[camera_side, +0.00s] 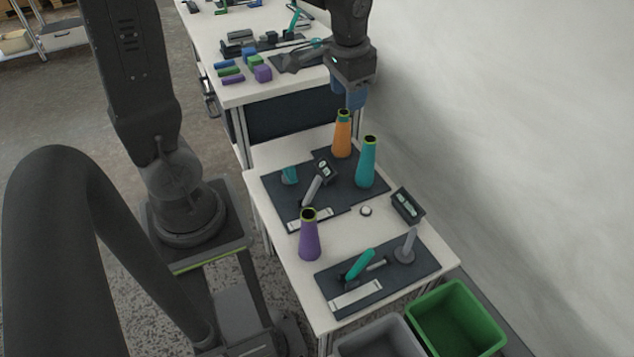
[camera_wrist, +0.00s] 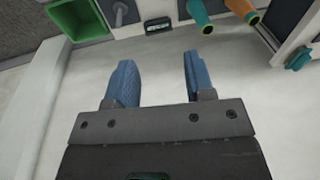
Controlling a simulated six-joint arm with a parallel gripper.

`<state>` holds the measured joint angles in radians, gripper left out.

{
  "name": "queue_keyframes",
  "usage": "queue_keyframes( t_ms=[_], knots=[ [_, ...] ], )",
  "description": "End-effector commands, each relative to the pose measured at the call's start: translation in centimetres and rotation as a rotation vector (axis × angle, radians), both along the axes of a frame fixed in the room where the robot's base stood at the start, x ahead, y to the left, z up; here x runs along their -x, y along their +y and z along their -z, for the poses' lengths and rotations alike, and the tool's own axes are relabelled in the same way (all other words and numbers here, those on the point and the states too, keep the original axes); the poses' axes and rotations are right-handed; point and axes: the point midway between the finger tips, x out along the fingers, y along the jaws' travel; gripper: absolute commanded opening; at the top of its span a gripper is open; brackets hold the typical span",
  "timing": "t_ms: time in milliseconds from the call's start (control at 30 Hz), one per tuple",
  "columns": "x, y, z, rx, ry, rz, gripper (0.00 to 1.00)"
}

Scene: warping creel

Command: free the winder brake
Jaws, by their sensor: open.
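My gripper (camera_side: 350,97) hangs beyond the orange cone, high on the wall side. Its blue fingers are apart and empty in the wrist view (camera_wrist: 160,78). A dark plate (camera_side: 338,282) at the front of the near table carries a tilted teal lever (camera_side: 360,263), a grey upright post (camera_side: 406,245) and a white label strip. Another dark plate (camera_side: 285,203) farther back carries a tilted grey lever (camera_side: 312,188), a small teal part (camera_side: 289,175) and a white strip. I cannot tell which lever is the winder brake; the labels are unreadable.
Orange (camera_side: 342,136), teal (camera_side: 366,160) and purple (camera_side: 309,238) cones stand upright on the near table. A dark switch box (camera_side: 408,205) lies near the right edge. A green bin (camera_side: 455,318) and a grey bin (camera_side: 378,341) stand in front. A wall closes the right side.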

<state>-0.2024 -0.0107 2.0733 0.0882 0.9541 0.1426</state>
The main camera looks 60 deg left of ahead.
Motion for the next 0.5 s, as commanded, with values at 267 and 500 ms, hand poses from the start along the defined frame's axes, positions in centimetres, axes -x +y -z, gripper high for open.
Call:
queue_keyframes(
  t_ms=[267,500],
  knots=[
    [-5.2,6.7,9.4,0.014,0.228,-0.013,0.49],
    [-6.3,12.0,19.3,0.057,0.399,-0.011,0.49]
  ],
)
